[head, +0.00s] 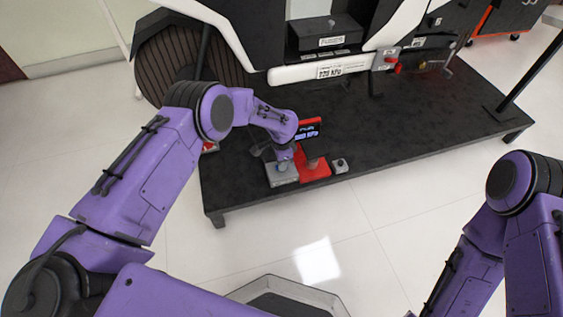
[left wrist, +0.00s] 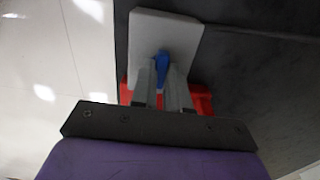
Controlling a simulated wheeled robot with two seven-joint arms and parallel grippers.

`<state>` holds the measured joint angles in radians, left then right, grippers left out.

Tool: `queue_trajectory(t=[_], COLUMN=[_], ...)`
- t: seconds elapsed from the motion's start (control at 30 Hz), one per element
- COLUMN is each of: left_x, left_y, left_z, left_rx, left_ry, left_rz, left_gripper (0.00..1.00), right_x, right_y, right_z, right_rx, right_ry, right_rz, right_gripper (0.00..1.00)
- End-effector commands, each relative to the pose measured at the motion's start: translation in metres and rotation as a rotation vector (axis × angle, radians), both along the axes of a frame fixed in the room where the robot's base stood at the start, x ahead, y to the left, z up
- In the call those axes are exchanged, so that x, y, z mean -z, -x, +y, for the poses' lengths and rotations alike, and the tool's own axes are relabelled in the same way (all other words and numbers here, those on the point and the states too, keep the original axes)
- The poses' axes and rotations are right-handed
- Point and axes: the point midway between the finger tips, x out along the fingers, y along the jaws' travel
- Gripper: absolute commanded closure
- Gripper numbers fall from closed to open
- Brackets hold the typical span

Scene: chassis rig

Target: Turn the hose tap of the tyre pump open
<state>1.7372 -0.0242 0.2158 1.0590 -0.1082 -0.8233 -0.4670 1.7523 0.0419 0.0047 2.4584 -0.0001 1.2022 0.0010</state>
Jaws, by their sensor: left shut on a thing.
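The tyre pump (head: 316,172) is a red unit with a lit display (head: 307,131), standing near the front edge of the black platform. A grey block (head: 283,178) sits against its left side. In the left wrist view a blue tap handle (left wrist: 161,70) stands over the grey block (left wrist: 185,32), with red pump parts (left wrist: 203,101) behind the fingers. My left gripper (head: 284,156) reaches down over the grey block, and in the left wrist view its fingers (left wrist: 162,85) are shut on the blue handle. The handle's lower part is hidden between the fingers. My right gripper is outside the view.
The black platform (head: 400,130) carries a white chassis rig (head: 320,70) with a large dark wheel (head: 165,65) behind the pump. A small grey box with a dark knob (head: 339,166) stands just right of the pump. A dark post (head: 530,70) rises at the right.

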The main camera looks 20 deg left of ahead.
Motion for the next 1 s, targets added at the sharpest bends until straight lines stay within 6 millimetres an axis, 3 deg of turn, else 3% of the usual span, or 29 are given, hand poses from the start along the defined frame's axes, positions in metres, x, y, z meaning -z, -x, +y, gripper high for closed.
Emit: queue_trajectory(t=[0.07,0.1,0.17,0.5,0.8,1.0], left_x=[0.001,0.001,0.001,-0.006,-0.075,-0.102], left_y=[0.001,0.001,0.001,0.000,0.000,0.000], left_z=[0.000,0.000,0.000,0.000,0.000,0.000], left_rx=[0.003,0.003,0.003,0.001,0.002,0.001], left_ry=[-0.001,-0.001,-0.001,-0.001,-0.001,-0.001], left_rz=[0.002,0.002,0.002,0.000,0.000,0.001], left_gripper=[1.00,0.79,0.60,0.60,0.60,0.60], right_x=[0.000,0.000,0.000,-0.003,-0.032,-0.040], right_y=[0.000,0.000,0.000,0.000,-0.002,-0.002], right_z=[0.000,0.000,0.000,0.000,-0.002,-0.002], right_rx=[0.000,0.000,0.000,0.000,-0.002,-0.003], right_ry=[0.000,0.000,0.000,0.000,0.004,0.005], right_rz=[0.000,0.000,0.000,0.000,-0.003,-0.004], right_gripper=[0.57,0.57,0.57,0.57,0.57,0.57])
